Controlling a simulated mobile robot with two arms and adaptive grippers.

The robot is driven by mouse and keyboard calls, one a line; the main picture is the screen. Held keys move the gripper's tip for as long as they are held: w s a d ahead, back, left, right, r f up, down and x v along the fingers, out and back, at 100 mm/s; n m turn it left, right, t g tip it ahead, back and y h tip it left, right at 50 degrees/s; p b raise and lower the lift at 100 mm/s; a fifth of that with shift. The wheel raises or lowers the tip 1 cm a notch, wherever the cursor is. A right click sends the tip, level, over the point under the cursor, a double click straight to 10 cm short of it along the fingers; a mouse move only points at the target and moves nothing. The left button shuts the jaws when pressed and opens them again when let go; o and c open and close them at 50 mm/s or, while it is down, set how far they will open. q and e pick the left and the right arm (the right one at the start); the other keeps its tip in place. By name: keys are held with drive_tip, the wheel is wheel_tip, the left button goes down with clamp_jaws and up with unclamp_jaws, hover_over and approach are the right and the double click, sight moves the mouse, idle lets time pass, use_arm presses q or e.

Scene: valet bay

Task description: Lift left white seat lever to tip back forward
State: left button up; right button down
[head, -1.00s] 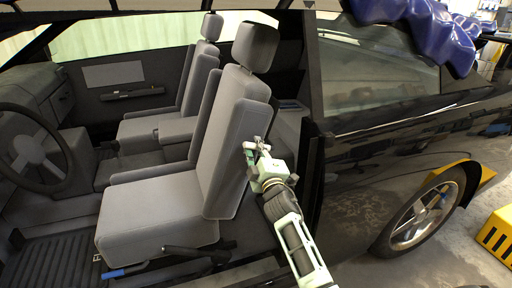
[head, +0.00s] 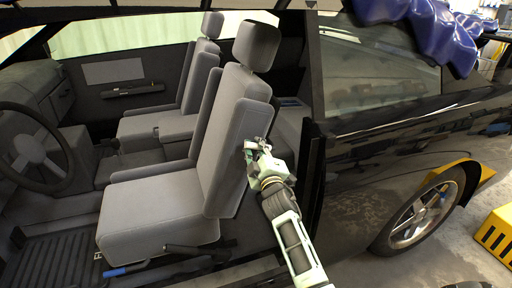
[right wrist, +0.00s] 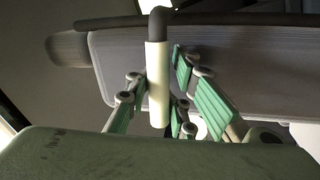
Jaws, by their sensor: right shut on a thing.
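The white seat lever (right wrist: 157,85) shows in the right wrist view as a pale sleeve on a dark bent rod. My right gripper (right wrist: 160,100) is shut on it, with green-padded fingers on both sides. In the head view my right gripper (head: 253,146) is at the rear side edge of the near grey seat's backrest (head: 222,140). The gripper hides most of the lever there. The backrest stands upright, leaning slightly back over its seat cushion (head: 155,215). My left gripper is not in view.
The steering wheel (head: 35,150) is at the left, and a second grey seat (head: 185,110) stands beyond the near one. The black door pillar (head: 315,180) is close to the right of my arm. A yellow block (head: 495,235) stands on the floor at the right.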

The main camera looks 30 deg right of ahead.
drive_tip(key=shift+d+r, duration=0.25)
drive_tip(key=shift+r, duration=0.4)
drive_tip(key=c, duration=2.1)
unclamp_jaws()
drive_tip(key=o, duration=0.5)
drive_tip(key=shift+s+d+r, duration=0.1)
drive_tip(key=shift+s, duration=0.3)
drive_tip(key=shift+c, duration=0.2)
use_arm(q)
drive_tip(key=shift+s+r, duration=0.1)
